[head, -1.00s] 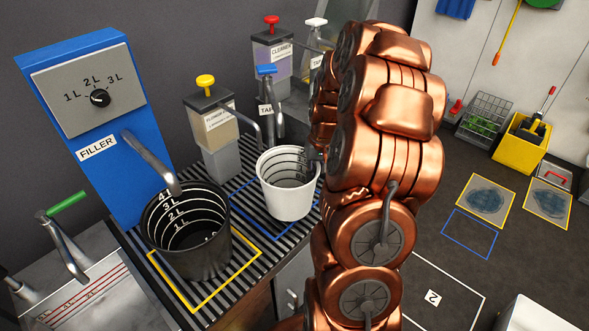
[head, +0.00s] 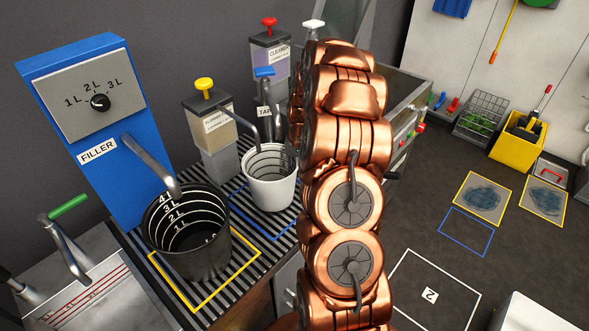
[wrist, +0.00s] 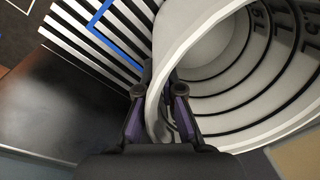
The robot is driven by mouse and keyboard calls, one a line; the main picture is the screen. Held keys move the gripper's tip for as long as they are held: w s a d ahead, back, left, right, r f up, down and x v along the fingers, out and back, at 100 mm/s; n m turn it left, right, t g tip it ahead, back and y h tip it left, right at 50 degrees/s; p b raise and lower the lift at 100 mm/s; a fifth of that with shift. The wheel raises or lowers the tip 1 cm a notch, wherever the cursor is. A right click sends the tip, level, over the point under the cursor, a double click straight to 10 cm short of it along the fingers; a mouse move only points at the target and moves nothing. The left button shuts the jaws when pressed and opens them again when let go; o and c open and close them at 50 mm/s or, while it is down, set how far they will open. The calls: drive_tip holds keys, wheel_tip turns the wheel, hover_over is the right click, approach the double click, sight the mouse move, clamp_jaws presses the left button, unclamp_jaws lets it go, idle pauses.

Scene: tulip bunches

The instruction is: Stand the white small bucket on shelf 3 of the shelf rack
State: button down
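The white small bucket (head: 270,190), with black level rings inside, is upright at the striped grating, close to the bent spout of the yellow-topped dispenser. I cannot tell whether its base touches the grating. In the wrist view its wall (wrist: 205,45) runs between the two fingers of my gripper (wrist: 160,100), one inside and one outside, and they look closed on it. In the head view my copper arm hides the gripper and stands right of the bucket. I see no shelf rack that I can make out.
A black bucket (head: 187,240) stands under the blue filler's (head: 90,120) spout in a yellow outline, left of the white one. Dispensers (head: 210,130) stand close behind. A sink (head: 90,295) is at lower left. Open floor (head: 440,235) lies to the right.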

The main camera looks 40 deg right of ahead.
drive_tip(key=shift+f, duration=0.4)
drive_tip(key=c, duration=1.3)
unclamp_jaws()
drive_tip(key=shift+r, duration=0.15)
